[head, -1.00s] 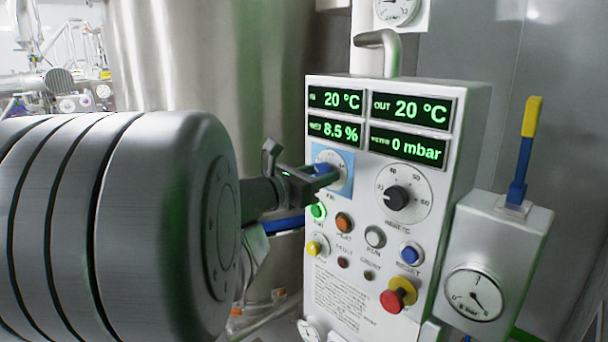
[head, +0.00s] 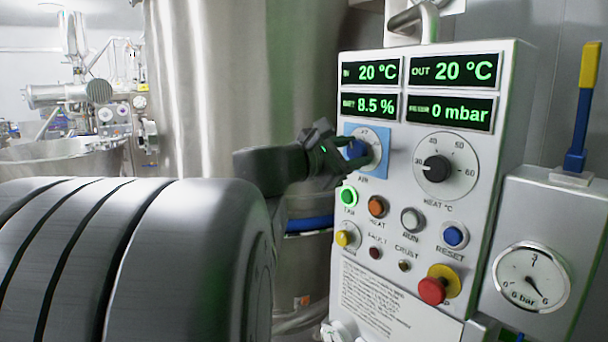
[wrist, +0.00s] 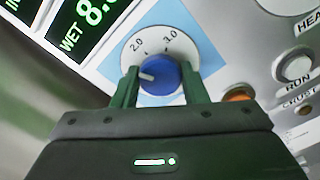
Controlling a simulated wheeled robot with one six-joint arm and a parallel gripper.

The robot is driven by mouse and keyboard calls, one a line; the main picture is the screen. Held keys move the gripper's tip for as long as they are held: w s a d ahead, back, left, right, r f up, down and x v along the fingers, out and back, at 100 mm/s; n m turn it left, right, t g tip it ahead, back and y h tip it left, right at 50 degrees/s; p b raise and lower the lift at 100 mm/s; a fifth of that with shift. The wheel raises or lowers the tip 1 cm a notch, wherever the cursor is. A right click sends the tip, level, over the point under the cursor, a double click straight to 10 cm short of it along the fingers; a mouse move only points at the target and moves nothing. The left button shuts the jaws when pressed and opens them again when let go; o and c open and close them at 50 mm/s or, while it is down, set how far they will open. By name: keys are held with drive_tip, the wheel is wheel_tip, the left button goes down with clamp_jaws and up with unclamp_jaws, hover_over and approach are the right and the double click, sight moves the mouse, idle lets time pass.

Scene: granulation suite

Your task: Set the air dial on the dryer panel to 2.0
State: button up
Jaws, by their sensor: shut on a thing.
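The air dial (head: 374,140) is a white round scale on a light blue plate, on the left of the dryer panel (head: 460,215). Its blue knob (wrist: 163,77) sits between the two green fingers of my gripper (wrist: 160,88), which is shut on it. In the wrist view the scale shows 2.0 and 3.0 at the top. The knob's white pointer mark points left, to the left of and below the 2.0 label. The lower part of the scale is hidden by my fingers. In the head view my gripper (head: 352,150) covers part of the knob.
The heat dial (head: 437,168) is right of the air dial. Lit green (head: 349,195) and orange (head: 376,206) buttons sit just below. A red stop button (head: 432,290) is lower right. Displays are above. A pressure gauge (head: 531,277) is on the right box. A steel vessel (head: 240,80) stands behind.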

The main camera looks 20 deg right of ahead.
drive_tip(key=m+b, duration=0.2)
drive_tip(key=b, duration=0.1)
drive_tip(key=m+b, duration=0.1)
drive_tip(key=shift+f+m, duration=0.25)
drive_tip(key=shift+m, duration=0.15)
drive_tip(key=shift+r+m+b, duration=0.15)
drive_tip(key=shift+m+b, duration=0.35)
drive_tip(key=shift+b, duration=0.2)
drive_tip(key=o, duration=1)
drive_tip(key=shift+r, duration=0.1)
drive_tip(key=shift+c, duration=0.2)
drive_tip(key=v, duration=1.3)
drive_tip(key=shift+s+a, duration=0.15)
drive_tip(key=shift+a, duration=0.2)
